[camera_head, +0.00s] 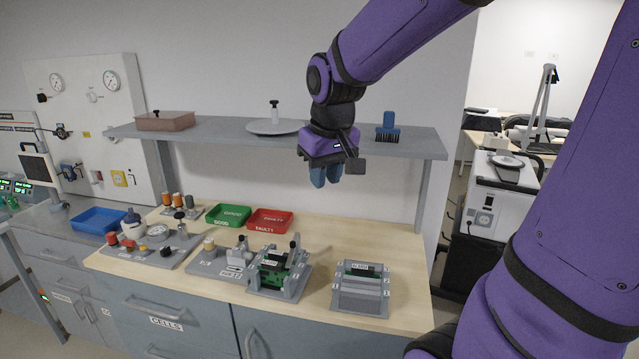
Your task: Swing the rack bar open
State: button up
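A grey rack (360,290) stands at the front right of the wooden bench. Cross strips span it and a green board with a dark label shows at its back. To its left is another grey rack (278,274) with a green board and upright posts. I cannot tell for certain which part is the rack bar or how it is latched. My gripper (325,178) hangs fingers down in front of the shelf, well above and behind the racks, touching neither. Its blue fingertips are small and overlap, so their opening is unclear. No object shows in it.
A grey shelf (215,130) runs behind, bearing a blue brush (388,124), a white lidded plate (272,127) and a brownish box (165,121). Green (228,215) and red (270,221) trays sit at the bench back. Bench surface right of the right rack is clear.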

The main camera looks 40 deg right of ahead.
jog(key=shift+w+f, duration=0.1)
jog(key=shift+w, duration=0.3)
grip_shut()
jog(key=n+g+h, duration=0.1)
jog(key=n+g, duration=0.2)
jog(key=n, duration=0.3)
send_over(286, 256)
jog(key=s+a, duration=0.2)
jog(key=s, duration=0.2)
notch_tip(286, 256, down, 6)
jog(key=w+a+f+n+g+h, duration=0.2)
jog(key=w+a+f+n, duration=0.3)
jog(key=w+f, duration=0.5)
jog(key=shift+g, duration=0.3)
jog(key=x, duration=0.4)
jog(key=s+d+x, duration=0.1)
jog(key=x, duration=0.2)
jog(key=r+x, duration=0.1)
jog(key=x, duration=0.3)
jog(key=shift+s+d+f, duration=0.35)
jog(key=shift+d+f, duration=0.05)
jog(key=shift+s+d, duration=0.35)
jog(key=shift+d, duration=0.1)
